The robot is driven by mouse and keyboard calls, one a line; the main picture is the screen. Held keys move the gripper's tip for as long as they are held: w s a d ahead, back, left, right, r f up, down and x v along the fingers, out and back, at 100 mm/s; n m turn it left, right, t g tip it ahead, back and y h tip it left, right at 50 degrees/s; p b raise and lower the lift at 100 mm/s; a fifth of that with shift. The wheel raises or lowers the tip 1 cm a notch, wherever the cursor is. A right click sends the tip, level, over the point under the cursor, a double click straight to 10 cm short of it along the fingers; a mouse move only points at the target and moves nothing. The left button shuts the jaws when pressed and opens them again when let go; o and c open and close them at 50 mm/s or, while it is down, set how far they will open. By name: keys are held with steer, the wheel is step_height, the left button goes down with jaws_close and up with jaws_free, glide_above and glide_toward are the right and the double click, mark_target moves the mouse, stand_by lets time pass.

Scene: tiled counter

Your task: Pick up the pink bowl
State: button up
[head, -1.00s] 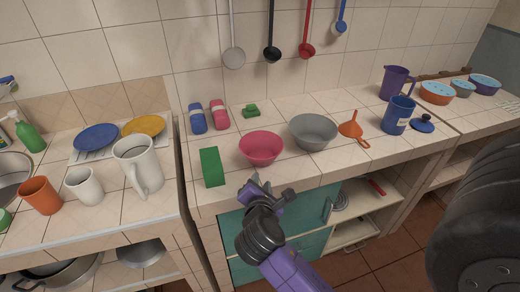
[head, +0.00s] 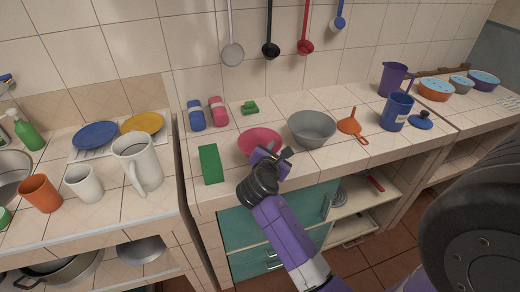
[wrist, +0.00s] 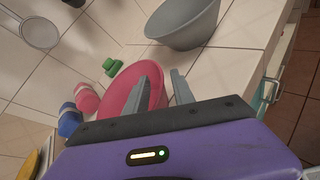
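The pink bowl (head: 258,138) sits upright on the tiled counter, between a green block and a grey bowl. My gripper (head: 274,152) is in front of the bowl and hides its lower front part in the head view. In the wrist view the bowl (wrist: 128,88) lies ahead and to the left. My gripper's two grey fingers (wrist: 166,85) are apart, with a gap between them. One finger overlaps the bowl in the picture and the other is to the right of it. Whether either finger touches the bowl cannot be told.
The grey bowl (head: 312,129) stands close on the right. The green block (head: 211,164) stands at the left. Small green (head: 250,107), pink (head: 217,110) and blue (head: 196,115) items lie behind. Ladles hang on the wall.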

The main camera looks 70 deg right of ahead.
steer(key=shift+d+f, duration=0.1)
steer(key=shift+d, duration=0.1)
jaws_close()
stand_by(0.3)
